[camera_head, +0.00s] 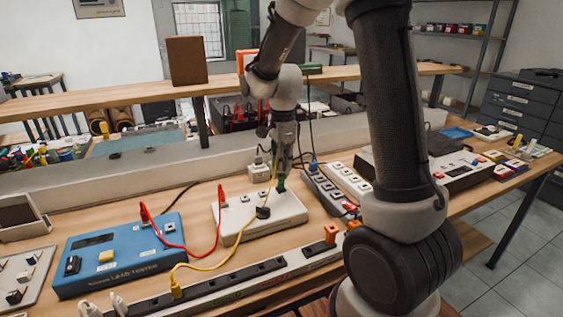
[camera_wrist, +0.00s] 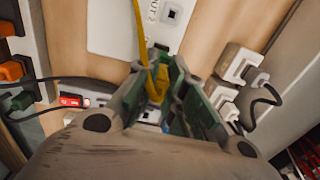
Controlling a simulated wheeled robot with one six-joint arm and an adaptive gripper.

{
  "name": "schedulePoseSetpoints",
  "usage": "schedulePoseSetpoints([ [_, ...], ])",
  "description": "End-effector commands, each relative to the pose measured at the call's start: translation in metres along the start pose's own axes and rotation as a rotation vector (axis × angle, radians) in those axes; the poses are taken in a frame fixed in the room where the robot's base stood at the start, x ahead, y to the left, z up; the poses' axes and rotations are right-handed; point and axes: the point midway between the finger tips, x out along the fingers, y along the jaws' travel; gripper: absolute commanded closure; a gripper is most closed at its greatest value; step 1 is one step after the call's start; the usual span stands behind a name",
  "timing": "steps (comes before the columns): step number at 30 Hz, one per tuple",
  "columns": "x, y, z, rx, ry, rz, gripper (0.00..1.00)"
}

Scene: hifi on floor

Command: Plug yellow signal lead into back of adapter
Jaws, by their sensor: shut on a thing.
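My gripper (camera_head: 281,183) has green fingertips and is at the far right edge of the white adapter box (camera_head: 290,207). In the wrist view my gripper (camera_wrist: 172,92) is shut on the yellow plug of the yellow signal lead (camera_wrist: 142,30). The adapter (camera_wrist: 110,28) shows beyond the fingertips there, with a square socket in its face. The lead (camera_head: 236,243) runs from the gripper across the adapter down to a yellow plug (camera_head: 176,291) at the long front strip. The plug's tip is hidden by the fingers, so I cannot tell whether it touches a socket.
A blue lead tester (camera_head: 120,262) stands left, joined to the adapter by a red lead (camera_head: 216,236). A grey power strip (camera_head: 328,190) lies right of the adapter. White plugs (camera_wrist: 240,65) and black cables are close beside the fingers. A low wall (camera_head: 120,181) runs behind.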

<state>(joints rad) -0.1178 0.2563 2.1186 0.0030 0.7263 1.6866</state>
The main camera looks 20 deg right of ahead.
Motion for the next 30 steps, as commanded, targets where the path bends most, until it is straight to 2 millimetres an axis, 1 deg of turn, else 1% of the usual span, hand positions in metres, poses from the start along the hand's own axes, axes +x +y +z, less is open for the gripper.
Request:
schedulePoseSetpoints([
  [10, 0.0040, 0.0000, 0.0000, 0.000, 0.000, 0.000, 1.00],
  [30, 0.0059, 0.0002, 0.0000, 0.000, 0.000, 0.001, 1.00],
])
